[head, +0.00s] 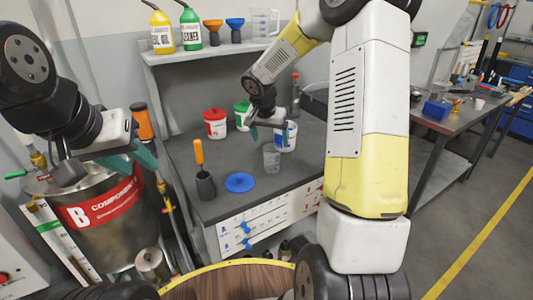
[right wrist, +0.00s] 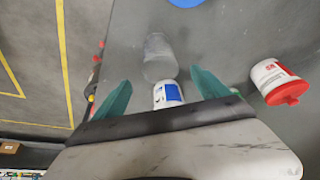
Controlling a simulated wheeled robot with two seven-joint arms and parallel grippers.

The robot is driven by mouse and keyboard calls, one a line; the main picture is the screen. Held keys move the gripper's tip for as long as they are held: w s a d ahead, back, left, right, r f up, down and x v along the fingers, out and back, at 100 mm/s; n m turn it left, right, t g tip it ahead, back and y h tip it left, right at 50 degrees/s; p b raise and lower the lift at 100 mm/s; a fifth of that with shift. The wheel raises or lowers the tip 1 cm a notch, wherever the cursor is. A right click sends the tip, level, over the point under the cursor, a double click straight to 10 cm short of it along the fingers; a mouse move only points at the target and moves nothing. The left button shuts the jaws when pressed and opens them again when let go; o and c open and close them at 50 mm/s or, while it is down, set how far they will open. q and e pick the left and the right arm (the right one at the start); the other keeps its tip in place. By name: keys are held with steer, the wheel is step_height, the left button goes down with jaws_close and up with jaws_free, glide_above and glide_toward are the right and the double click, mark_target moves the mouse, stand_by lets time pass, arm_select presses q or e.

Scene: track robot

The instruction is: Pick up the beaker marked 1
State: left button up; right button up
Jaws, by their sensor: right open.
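A clear beaker (head: 271,157) stands on the dark bench top; no number on it can be read. It also shows in the right wrist view (right wrist: 160,58), ahead of the jaws. My right gripper (head: 267,134) is open and empty, apart from the beaker and behind it in the head view. In the right wrist view, its teal fingers (right wrist: 160,93) stand wide apart, with a white tub with a blue label (right wrist: 168,95) showing between them. My left gripper (head: 134,158) is at the left, away from the beaker; its jaw opening is unclear.
A blue disc (head: 240,182) and a dark holder with an orange-handled tool (head: 205,186) are left of the beaker. A red-lidded tub (head: 215,125) stands behind. The shelf holds bottles, funnels and a clear jug (head: 264,22). A steel drum (head: 105,215) stands left.

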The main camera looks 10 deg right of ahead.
mark_target(272, 149)
steer(key=x, duration=0.7)
steer(key=c, duration=1.4)
steer(key=shift+r, duration=0.1)
